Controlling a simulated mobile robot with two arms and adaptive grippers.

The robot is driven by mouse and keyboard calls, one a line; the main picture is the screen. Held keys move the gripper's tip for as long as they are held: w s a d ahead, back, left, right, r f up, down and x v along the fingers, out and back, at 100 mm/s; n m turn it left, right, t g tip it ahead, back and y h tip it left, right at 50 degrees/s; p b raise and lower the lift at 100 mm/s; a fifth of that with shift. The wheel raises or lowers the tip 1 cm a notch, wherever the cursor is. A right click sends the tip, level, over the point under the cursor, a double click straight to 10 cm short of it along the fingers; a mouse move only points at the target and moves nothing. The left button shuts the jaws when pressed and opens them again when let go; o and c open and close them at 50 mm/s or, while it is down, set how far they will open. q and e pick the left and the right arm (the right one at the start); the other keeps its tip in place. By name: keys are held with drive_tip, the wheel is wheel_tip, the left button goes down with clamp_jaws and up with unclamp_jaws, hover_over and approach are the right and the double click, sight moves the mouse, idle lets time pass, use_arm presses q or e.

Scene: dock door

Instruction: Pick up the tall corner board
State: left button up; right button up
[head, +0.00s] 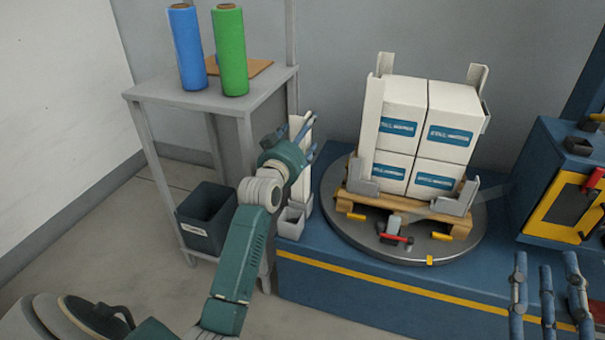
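A tall white corner board (307,182) stands upright in a small light-grey holder (291,223) at the left end of the blue platform. My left gripper (308,142) is at the upper part of this board, its blue fingers overlapping it in the picture. My wrist hides part of the board and the fingers, so I cannot tell whether they grip it. My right gripper (547,292) is at the lower right, its fingers spread apart and empty.
Several white boxes (447,130) stand on a wooden pallet (400,203) on a round turntable (335,225), with white boards (371,125) at their corners. A grey table (262,90) holds blue (187,50) and green (230,55) rolls. A dark bin (205,220) sits below.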

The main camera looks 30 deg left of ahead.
use_arm(q)
drive_tip(key=shift+w, duration=0.35)
drive_tip(key=c, duration=1.8)
drive_tip(key=shift+r, duration=0.15)
